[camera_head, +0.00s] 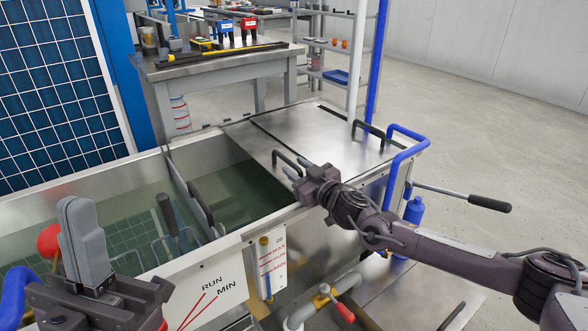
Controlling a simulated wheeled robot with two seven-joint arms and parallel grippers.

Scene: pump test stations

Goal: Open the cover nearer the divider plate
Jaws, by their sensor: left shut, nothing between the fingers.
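Flat steel covers (312,137) lie over the right part of the open water tank, with dark seams across them. A dark bar handle (288,158) stands at the front of the cover nearer the divider plate (192,196). Another dark handle (369,131) stands further right. The divider plate stands upright in the tank, left of the covers. My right gripper (294,173) is at the nearer handle, by the tank's front rim; whether its fingers enclose the handle is unclear. My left gripper (80,232) is shut and empty, pointing up at the lower left.
A blue tube rail (408,150) and a black-gripped lever (470,198) are at the tank's right end. A level gauge (268,265) and a red-handled valve (338,303) are in front. A workbench (215,62) stands behind. Open floor lies to the right.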

